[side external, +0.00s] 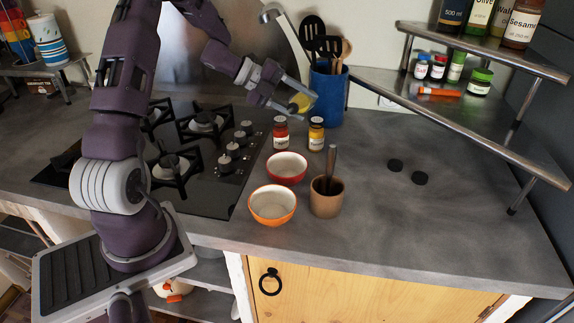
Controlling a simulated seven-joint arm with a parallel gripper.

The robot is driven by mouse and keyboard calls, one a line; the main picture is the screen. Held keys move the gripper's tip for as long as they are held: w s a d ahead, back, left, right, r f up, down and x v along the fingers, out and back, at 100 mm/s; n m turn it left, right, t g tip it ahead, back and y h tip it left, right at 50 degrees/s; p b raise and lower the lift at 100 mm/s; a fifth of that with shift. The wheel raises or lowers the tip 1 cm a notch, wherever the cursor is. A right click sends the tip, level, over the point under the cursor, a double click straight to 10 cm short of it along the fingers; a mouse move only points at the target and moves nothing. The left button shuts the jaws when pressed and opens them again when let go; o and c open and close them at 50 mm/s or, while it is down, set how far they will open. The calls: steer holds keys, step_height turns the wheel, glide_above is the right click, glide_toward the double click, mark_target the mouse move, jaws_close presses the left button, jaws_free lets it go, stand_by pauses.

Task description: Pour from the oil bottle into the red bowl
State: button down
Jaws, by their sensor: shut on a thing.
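My gripper (291,97) is above the counter behind the two small spice jars, in front of the blue utensil holder. It is shut on a yellow thing (301,103), partly hidden by the fingers; I cannot tell whether this is the oil bottle. The red bowl (287,168) stands upright on the counter, below and apart from my gripper. Several labelled oil bottles, among them the Sesame bottle (522,24), stand on the upper corner shelf at the top right, cut off by the frame.
An orange bowl (272,205) and a brown mortar with pestle (327,197) stand in front of the red bowl. The hob (215,190) is left. Two black discs (407,172) lie on the mostly clear right counter.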

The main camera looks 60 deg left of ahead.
steer(key=shift+w+f+m+t, duration=0.1)
steer(key=shift+f+m+t, duration=0.2)
steer(key=shift+f+t, duration=0.15)
stand_by(1.6)
steer(key=shift+a+r+m+t+y+p, duration=0.15)
steer(key=shift+m+t+y+p, duration=0.3)
steer(key=shift+p, duration=0.85)
stand_by(2.6)
